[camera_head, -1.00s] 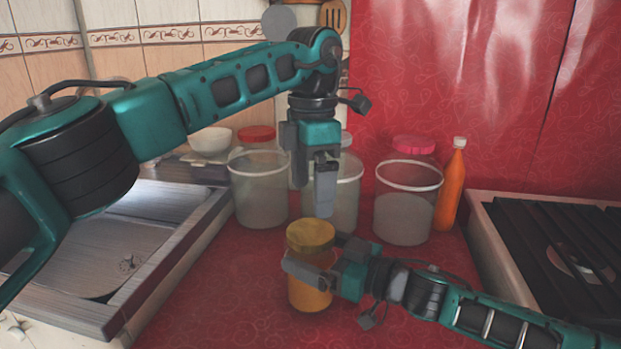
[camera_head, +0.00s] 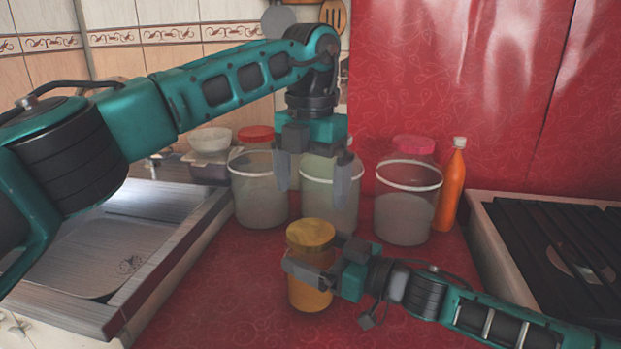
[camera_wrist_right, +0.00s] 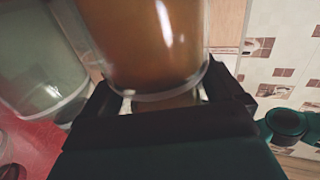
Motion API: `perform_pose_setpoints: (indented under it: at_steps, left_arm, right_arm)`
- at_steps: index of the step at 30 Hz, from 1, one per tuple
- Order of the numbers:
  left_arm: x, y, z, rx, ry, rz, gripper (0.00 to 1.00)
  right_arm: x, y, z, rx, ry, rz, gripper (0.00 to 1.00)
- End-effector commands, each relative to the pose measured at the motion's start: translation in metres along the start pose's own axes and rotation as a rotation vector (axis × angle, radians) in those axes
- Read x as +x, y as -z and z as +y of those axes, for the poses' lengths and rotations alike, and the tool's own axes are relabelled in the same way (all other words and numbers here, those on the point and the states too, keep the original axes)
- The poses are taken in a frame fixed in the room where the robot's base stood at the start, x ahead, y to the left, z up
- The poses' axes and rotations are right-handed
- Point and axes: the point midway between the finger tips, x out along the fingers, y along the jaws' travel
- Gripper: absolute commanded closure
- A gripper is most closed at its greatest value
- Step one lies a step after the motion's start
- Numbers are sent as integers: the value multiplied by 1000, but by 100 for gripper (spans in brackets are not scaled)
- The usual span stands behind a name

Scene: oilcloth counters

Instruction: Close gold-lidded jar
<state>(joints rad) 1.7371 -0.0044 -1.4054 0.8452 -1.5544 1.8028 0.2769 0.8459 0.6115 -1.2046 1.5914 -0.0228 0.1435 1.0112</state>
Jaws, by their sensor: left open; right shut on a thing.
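The gold-lidded jar (camera_head: 311,296) stands upright on the red counter in the head view, with amber contents. Its gold lid (camera_head: 310,233) sits on top; I cannot tell how tightly. My right gripper (camera_head: 312,270) is shut on the jar's body from the right, below the lid. The right wrist view shows the jar's amber body (camera_wrist_right: 145,45) close up between the fingers. My left gripper (camera_head: 312,185) is open and empty, pointing down above the jar and apart from the lid.
Several clear tubs stand behind, including one at the left (camera_head: 260,198) and one at the right (camera_head: 405,215). An orange bottle (camera_head: 452,190) stands beside the right tub. A stove (camera_head: 560,250) is at right, a metal sink top (camera_head: 95,255) at left. Red counter (camera_head: 225,290) left of the jar is clear.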

Motion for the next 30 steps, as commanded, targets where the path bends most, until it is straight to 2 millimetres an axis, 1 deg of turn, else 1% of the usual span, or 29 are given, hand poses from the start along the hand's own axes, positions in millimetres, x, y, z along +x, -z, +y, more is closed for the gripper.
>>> perform_pose_setpoints:
  at_steps: [9, 15, 20, 27, 30]
  left_arm:
    - [47, 1, 0, 1, 1, 4, 0]
    - [70, 0, 0, 0, 1, 2, 0]
    - [77, 0, 0, 0, 1, 1, 0]
    - [77, 0, 0, 0, 0, 1, 0]
    - [77, 0, 0, 0, 0, 1, 9]
  right_arm:
    - [0, -1, 0, 0, 0, -2, 90]
    - [0, -1, 0, 0, 0, -2, 90]
    - [0, -1, 0, 0, 0, -2, 90]
    - [0, -1, 0, 0, 0, -2, 90]
    - [0, -1, 0, 0, 0, -2, 90]
